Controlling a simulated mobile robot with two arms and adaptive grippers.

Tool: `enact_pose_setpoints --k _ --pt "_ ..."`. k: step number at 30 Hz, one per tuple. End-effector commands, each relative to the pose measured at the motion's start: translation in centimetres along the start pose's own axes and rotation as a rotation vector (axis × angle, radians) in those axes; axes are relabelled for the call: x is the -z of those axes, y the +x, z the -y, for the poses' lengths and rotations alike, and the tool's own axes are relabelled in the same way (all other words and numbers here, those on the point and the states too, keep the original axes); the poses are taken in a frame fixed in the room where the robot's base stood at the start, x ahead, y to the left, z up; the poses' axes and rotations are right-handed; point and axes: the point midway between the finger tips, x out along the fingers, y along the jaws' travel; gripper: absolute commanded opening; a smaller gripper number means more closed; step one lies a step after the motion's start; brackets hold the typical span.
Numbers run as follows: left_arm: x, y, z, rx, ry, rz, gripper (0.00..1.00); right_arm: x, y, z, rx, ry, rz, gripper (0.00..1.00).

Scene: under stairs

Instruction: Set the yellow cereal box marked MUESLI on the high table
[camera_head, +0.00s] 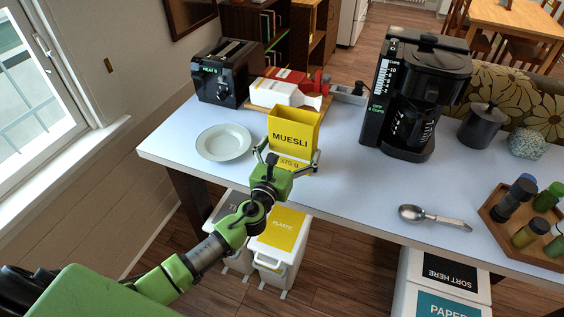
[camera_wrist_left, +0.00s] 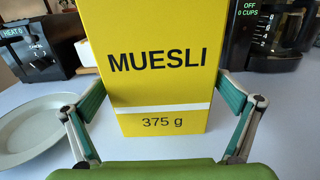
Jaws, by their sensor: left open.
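The yellow cereal box marked MUESLI (camera_head: 292,133) stands upright on the light-topped high table (camera_head: 340,190), near its front left part. In the left wrist view the box (camera_wrist_left: 152,30) fills the middle, with its base on the table top. My left gripper (camera_head: 287,163) is at the front of the box. Its fingers are spread, one on each side of the box's lower part. In the wrist view the gripper (camera_wrist_left: 160,118) is open, with gaps between the fingers and the box sides. My right gripper is not in view.
A plate (camera_head: 223,142) lies left of the box. A toaster (camera_head: 226,72), a red-and-white item (camera_head: 290,90) and a coffee maker (camera_head: 415,95) stand behind. A scoop (camera_head: 435,216) and a wooden tray of jars (camera_head: 495,215) lie right. Bins (camera_head: 283,232) stand below the front edge.

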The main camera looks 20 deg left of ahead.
Motion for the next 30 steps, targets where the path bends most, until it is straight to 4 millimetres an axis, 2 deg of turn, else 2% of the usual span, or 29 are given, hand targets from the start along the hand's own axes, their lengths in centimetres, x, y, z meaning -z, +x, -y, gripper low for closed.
enact_pose_setpoints --k 9,15,21,30 --pt "0.3 -6.6 0.0 0.001 0.001 -0.002 1.00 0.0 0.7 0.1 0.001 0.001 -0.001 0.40" --pt "0.1 -9.3 0.0 0.001 0.001 -0.001 1.00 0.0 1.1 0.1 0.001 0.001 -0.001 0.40" --pt "0.0 -10.3 0.0 0.001 0.001 0.001 1.00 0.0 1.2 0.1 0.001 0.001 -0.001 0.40" --pt "-0.1 -10.3 0.0 -0.003 -0.008 -0.001 1.00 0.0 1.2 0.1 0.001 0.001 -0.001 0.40"
